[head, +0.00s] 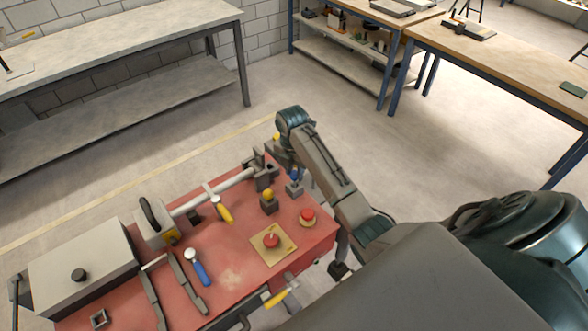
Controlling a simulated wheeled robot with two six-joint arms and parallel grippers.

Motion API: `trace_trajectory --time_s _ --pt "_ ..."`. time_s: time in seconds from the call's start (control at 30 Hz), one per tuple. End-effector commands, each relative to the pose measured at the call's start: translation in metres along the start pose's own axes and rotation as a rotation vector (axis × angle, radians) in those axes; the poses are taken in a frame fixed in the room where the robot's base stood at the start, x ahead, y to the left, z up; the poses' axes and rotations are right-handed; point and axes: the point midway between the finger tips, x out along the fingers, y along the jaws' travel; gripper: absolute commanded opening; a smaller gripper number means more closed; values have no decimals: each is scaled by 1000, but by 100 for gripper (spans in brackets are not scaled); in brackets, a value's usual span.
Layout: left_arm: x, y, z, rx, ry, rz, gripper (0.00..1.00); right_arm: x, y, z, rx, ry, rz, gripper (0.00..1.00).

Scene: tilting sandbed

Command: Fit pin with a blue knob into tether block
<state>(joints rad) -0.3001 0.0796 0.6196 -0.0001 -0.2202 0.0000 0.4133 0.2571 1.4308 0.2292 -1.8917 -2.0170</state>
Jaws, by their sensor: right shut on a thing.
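The pin with the blue knob (294,175) is at the far right corner of the red bench top. My right gripper (291,169) points down and is shut on the blue knob. Directly below it is a small grey block (294,189), which looks like the tether block. The pin's shaft is too small and hidden to tell whether it is inside the block or above it. A similar block with a yellow knob (268,196) stands just to the left. My left gripper is not in view.
The red bench (232,282) also carries a red button on a yellow plate (271,241), another red button (307,216), a yellow-handled tool (225,214), a blue-handled tool (201,272), a pale pipe (212,191) and a grey box (82,272). Bare red surface lies mid-bench.

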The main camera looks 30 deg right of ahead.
Motion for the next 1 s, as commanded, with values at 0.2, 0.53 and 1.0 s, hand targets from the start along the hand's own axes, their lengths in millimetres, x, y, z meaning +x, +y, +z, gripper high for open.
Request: trace_trajectory --time_s 0.2,0.53,1.0 --pt "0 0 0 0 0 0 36 0 0 0 0 0 0 4" --pt "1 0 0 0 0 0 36 5 0 0 0 0 0 4" --pt "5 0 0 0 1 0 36 17 0 0 0 0 0 4"
